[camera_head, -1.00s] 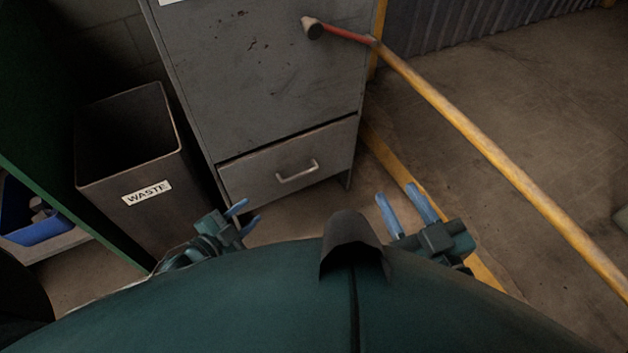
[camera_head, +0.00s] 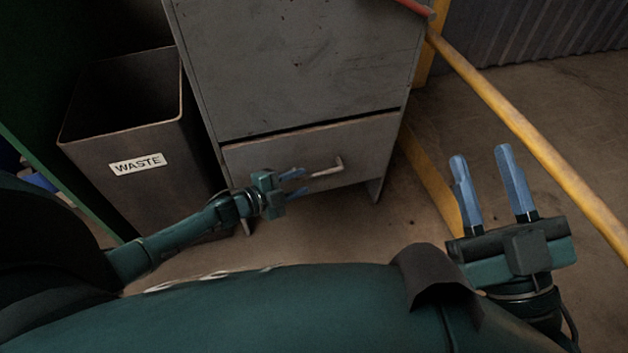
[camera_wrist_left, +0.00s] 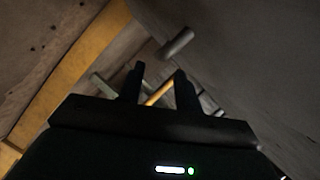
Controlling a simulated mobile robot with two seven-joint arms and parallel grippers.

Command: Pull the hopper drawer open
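The hopper drawer (camera_head: 370,148) is the low grey front of the metal cabinet in the head view, and it looks shut. Its pale bar handle (camera_head: 330,170) sticks out at the middle; its left part is hidden behind my left gripper (camera_head: 298,182). That gripper is open, with its blue fingertips close to the handle. I cannot tell whether they touch it. In the left wrist view, the left gripper (camera_wrist_left: 158,75) has its dark fingers apart; a grey bar, apparently the handle (camera_wrist_left: 175,43), lies just beyond them. My right gripper (camera_head: 482,172) is open and empty, right of the cabinet.
A dark bin marked WASTE (camera_head: 137,163) stands left of the cabinet (camera_head: 290,60), close to my left arm. A yellow rail (camera_head: 520,125) slopes down on the right. Bare concrete floor lies before the drawer.

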